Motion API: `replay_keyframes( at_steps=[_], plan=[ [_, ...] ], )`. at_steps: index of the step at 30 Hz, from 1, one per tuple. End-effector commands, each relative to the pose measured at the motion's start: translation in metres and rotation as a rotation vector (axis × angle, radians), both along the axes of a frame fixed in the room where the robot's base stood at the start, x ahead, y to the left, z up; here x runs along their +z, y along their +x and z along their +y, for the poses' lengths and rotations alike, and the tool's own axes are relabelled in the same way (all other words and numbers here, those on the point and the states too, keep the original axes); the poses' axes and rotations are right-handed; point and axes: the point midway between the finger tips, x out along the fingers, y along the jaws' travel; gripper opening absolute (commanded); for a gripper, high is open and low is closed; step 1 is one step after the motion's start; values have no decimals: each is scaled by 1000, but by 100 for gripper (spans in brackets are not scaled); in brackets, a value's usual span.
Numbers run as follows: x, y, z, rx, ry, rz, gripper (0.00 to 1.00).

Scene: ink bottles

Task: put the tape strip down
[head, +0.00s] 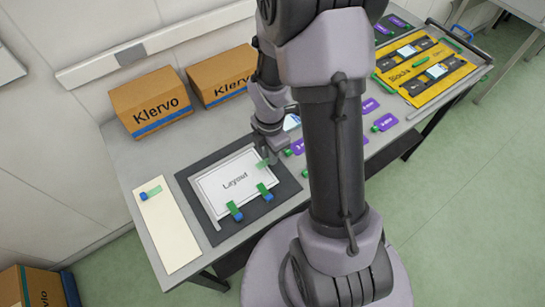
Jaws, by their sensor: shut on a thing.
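My gripper (272,157) is shut at the right edge of a white sheet marked "Layout" (225,187). A small pale green tape strip (262,164) shows at its fingertips, over the sheet's upper right part. I cannot tell whether the strip touches the sheet. The sheet lies on a dark mat (285,190). Another green strip with a blue end (153,192) lies on a cream board (170,232) at the left.
Two "Klervo" cartons, one on the left (150,103) and one on the right (222,76), stand against the wall. Purple cards (385,122) and a yellow mat (428,68) with dark devices lie to the right. My arm hides the table's middle.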

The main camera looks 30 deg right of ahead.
Motion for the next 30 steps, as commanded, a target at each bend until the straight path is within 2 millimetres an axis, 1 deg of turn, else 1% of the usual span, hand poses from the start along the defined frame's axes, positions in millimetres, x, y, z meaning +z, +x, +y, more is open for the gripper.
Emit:
replay_keyframes(
  at_steps=[2,3,6,7,14,17,18,20,21,30],
  plan=[
    [-2,4,-9,-2,0,-1,3],
    [-6,6,-14,-2,0,1,3],
    [-34,5,-12,0,1,3,3],
    [-38,5,-11,0,1,2,3],
    [-36,5,-11,-1,0,0,3],
    [-40,5,-11,-1,0,0,3],
    [-40,5,-11,-1,0,0,21],
    [-39,5,-11,-1,0,0,32],
    [-39,5,-11,-1,0,0,40],
    [-38,5,-11,-1,0,0,41]
  ],
)
